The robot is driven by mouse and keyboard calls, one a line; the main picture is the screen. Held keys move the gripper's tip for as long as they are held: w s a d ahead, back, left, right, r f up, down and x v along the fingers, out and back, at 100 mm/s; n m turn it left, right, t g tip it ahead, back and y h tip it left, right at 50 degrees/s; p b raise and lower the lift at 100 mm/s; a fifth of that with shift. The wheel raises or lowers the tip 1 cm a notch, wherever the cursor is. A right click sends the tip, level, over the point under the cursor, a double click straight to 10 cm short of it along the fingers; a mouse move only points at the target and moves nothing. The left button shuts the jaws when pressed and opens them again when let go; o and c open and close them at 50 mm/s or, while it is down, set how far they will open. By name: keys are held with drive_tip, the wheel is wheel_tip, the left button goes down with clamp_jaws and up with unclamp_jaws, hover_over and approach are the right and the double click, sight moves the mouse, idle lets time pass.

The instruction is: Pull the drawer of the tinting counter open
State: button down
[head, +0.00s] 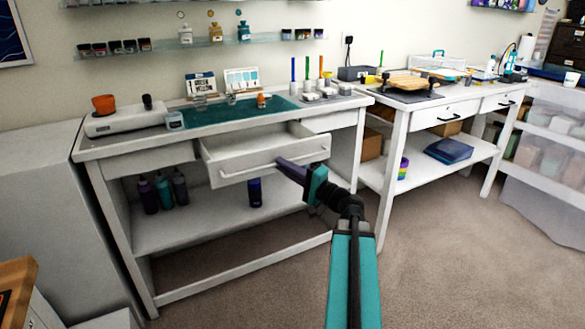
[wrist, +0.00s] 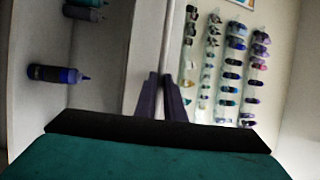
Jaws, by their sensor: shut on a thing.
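The tinting counter (head: 101,150) stands at the left of the head view, white with a teal mat on top. Its drawer (head: 240,155) is pulled partly out, and part of its inside shows from above. A pale bar handle (head: 245,172) runs along the drawer front. My gripper (head: 282,164) is at the right part of this handle, its dark purple fingers shut on it. In the wrist view the fingers (wrist: 161,90) close around the handle bar (wrist: 167,45), which runs upright in the picture. The fingers hide the gripped part of the bar.
Dark bottles (head: 164,190) stand on the counter's lower shelf, with a single bottle (head: 255,191) under the drawer. A second white workbench (head: 440,117) adjoins at the right. Bare carpet (head: 440,250) lies in front. A wooden-topped unit (head: 15,285) is at the lower left.

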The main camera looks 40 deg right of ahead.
drive_tip(key=shift+s+a, duration=0.1)
drive_tip(key=shift+a, duration=0.1)
drive_tip(key=c, duration=1.8)
unclamp_jaws()
drive_tip(key=shift+c, duration=0.2)
drive_tip(key=shift+d, duration=0.1)
drive_tip(key=shift+s, duration=0.1)
drive_tip(key=p+v, duration=1.1)
drive_tip(key=v, duration=0.2)
drive_tip(key=shift+s, duration=0.3)
drive_tip(key=shift+d+f, duration=0.1)
